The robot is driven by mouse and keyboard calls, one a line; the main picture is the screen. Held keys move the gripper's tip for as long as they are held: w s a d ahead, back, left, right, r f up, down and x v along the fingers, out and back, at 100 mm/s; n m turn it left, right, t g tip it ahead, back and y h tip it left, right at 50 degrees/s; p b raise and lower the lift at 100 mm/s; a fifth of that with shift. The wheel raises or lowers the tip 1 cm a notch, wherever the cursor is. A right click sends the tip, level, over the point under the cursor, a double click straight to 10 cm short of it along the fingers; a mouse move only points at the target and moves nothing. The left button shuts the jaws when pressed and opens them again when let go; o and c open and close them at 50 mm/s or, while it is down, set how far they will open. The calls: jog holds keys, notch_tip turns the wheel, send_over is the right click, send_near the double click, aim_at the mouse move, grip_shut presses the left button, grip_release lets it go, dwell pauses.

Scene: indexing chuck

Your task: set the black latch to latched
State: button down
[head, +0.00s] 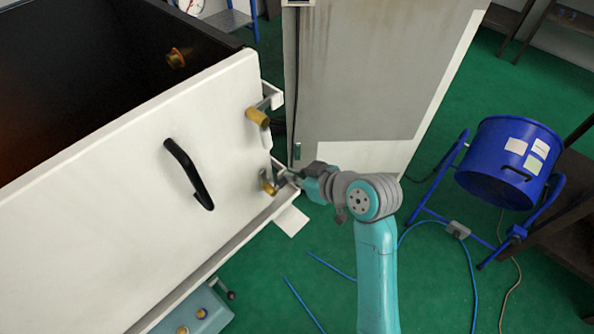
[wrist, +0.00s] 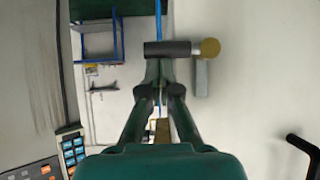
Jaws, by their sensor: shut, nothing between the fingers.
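A dark bar (wrist: 170,48) with a brass knob (wrist: 209,48) lies crosswise at my fingertips in the wrist view; it looks like the black latch. In the head view its brass knob (head: 268,187) shows at the lower right edge of the white door (head: 110,170), and my gripper hides part of it. My gripper (head: 288,177) comes to it from the right. In the wrist view my gripper (wrist: 158,66) is shut and empty, its tips overlapping the bar; I cannot tell whether they touch it. A grey bracket (wrist: 201,80) sits beside the bar.
A second brass knob (head: 257,117) sits higher on the door edge. A black handle (head: 190,175) sticks out from the door. A grey cabinet (head: 365,75) stands close behind my gripper. A blue drum fan (head: 507,165) stands at right, with green floor between.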

jog(key=shift+w+d+f+m+g+y, duration=0.15)
jog(key=shift+f+m+g+y, duration=0.25)
jog(key=shift+f+m, duration=0.1)
dwell(0.7)
notch_tip(320, 180, down, 7)
jog(key=s+a+m+g+y, duration=0.1)
jog(key=m+g+y, duration=0.3)
jog(key=m+y, duration=0.3)
jog(key=shift+s+a+f+m+g, duration=0.15)
jog(key=shift+s+m+g, duration=0.15)
jog(key=shift+m, duration=0.5)
jog(key=shift+s+a+f, duration=0.1)
dwell(0.4)
